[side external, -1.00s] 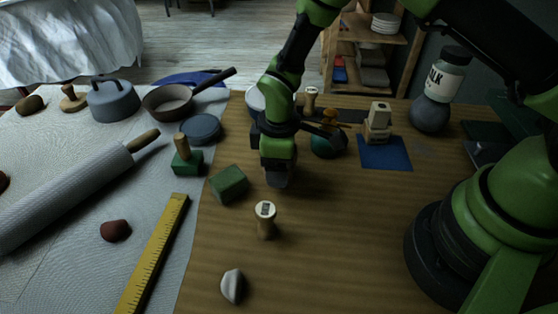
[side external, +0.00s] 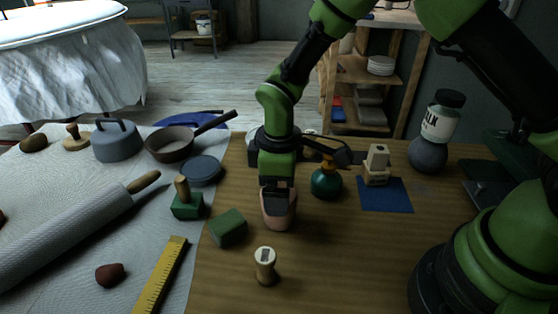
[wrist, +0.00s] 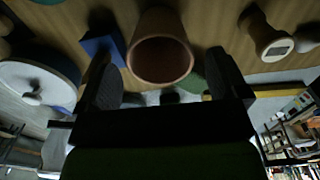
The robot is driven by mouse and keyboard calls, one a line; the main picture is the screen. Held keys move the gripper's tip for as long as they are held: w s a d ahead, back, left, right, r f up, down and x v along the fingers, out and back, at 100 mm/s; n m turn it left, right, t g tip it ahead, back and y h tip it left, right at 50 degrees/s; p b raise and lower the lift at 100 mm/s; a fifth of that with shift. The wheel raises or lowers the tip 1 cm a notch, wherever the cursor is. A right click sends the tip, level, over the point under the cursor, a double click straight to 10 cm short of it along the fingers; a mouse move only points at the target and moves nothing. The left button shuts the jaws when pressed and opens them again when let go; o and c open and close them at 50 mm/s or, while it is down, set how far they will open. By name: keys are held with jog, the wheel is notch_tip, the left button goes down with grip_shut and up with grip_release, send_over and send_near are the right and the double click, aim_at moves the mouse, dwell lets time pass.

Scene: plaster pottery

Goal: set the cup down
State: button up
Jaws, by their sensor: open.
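The cup (side external: 276,220) is pinkish terracotta and appears to stand upright on the wooden tabletop (side external: 350,260) in the side view. My gripper (side external: 278,198) is directly over it, with its fingers hiding part of the cup. In the wrist view the cup's round mouth (wrist: 160,60) faces the camera, and its inside is dark and looks empty. My gripper's two fingers (wrist: 162,80) are spread on either side of the cup, with gaps visible between them and it. Whether the cup's base touches the table is hard to see.
A green block (side external: 228,228) is close left of the cup, and a wooden stamp (side external: 265,266) stands in front. A teal bottle (side external: 327,182) stands to the right, near a blue mat (side external: 385,195).

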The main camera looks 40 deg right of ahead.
notch_tip(320, 180, up, 7)
jog(key=shift+f, duration=0.2)
jog(key=s+d+r+m+t+y, duration=0.1)
jog(key=s+d+r+m+t, duration=0.1)
jog(key=r, duration=0.6)
jog(key=s+d+r+m+t, duration=0.2)
jog(key=s+d+r+m, duration=0.2)
jog(key=s+r+m, duration=0.2)
notch_tip(320, 180, up, 2)
jog(key=s, duration=0.2)
jog(key=shift+s+d+m+t+y, duration=0.3)
jog(key=shift+d+m+y, duration=0.05)
jog(key=shift+m+y, duration=0.05)
jog(key=shift+o, duration=0.3)
jog(key=s+d+r+m+t, duration=0.1)
jog(key=s+m+t, duration=0.1)
jog(key=s+m, duration=0.2)
jog(key=s, duration=0.2)
jog(key=shift+s+d, duration=0.2)
jog(key=shift+s, duration=0.2)
jog(key=shift+o, duration=0.3)
jog(key=shift+s+t, duration=0.25)
jog(key=shift+t, duration=0.05)
